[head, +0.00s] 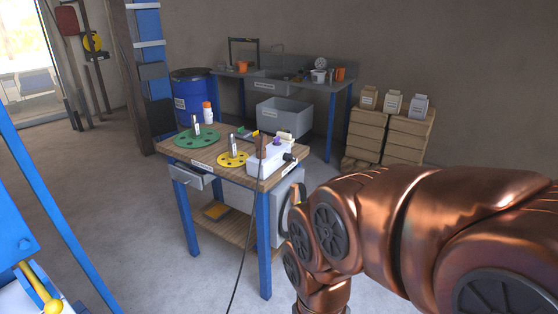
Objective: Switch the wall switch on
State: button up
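I cannot make out a wall switch anywhere in the head view. A dark red box (66,21) is mounted at the far upper left near the glazed opening, but it is too small to tell what it is. My copper-coloured arm fills the lower right and bends down past the bottom edge. My gripper does not show, so its state and anything in it are hidden. The arm also covers part of the floor and wall on the right.
A wooden workbench (207,157) with blue legs holds green and yellow discs and a white device (269,159). Behind are a blue drum (190,88), a grey bin (284,118) and stacked sacks (367,132). Blue framing borders the left. Floor lies clear left of the bench.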

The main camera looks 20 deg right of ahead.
aim_at(291, 157)
jog(key=z, duration=0.65)
jog(key=i, duration=1.35)
jog(key=u, duration=0.25)
